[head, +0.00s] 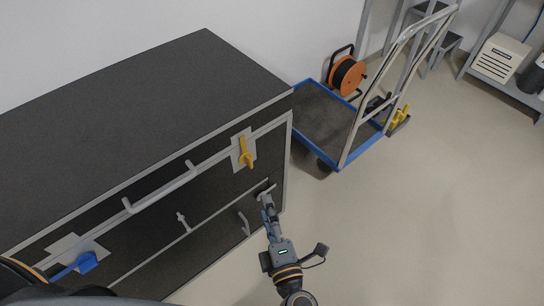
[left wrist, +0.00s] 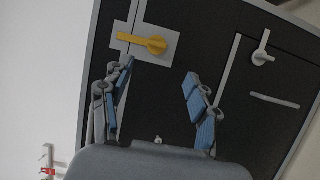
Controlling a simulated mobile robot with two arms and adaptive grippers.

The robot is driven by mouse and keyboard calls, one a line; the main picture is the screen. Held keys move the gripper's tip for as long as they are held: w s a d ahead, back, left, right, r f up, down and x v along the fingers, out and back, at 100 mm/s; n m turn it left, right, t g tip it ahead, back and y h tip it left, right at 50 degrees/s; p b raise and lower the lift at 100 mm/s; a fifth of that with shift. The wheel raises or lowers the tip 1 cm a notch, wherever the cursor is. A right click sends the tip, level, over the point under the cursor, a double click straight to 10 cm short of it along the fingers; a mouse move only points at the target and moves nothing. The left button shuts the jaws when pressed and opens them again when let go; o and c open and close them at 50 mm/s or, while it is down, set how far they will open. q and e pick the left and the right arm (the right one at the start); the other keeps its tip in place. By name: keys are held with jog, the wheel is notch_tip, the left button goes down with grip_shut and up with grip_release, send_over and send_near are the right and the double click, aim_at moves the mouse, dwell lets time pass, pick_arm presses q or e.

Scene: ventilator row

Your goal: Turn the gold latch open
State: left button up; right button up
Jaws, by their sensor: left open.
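The gold latch (head: 246,152) is a yellow lever on a light plate (head: 236,160), near the right end of the dark cabinet's front. In the head view its lever lies roughly up and down the front. In the left wrist view the gold latch (left wrist: 142,42) shows beyond the left finger, lying across its plate. My left gripper (head: 266,201) is below the gold latch in the head view, close to the cabinet front and apart from the latch. In the left wrist view the left gripper (left wrist: 155,92) has its blue-padded fingers spread with nothing between them. My right gripper is not in view.
A blue trolley (head: 325,115) and orange cable reel (head: 346,76) stand behind right. The floor at right is clear.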

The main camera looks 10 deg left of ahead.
aim_at(251, 165)
pick_arm(q)
jog(key=x, duration=1.3)
jog(key=shift+w+a+r, duration=0.1)
jog(key=shift+a+r, duration=0.1)
jog(key=shift+a, duration=0.3)
jog(key=shift+c, duration=0.3)
jog(key=shift+n, duration=0.3)
grip_shut()
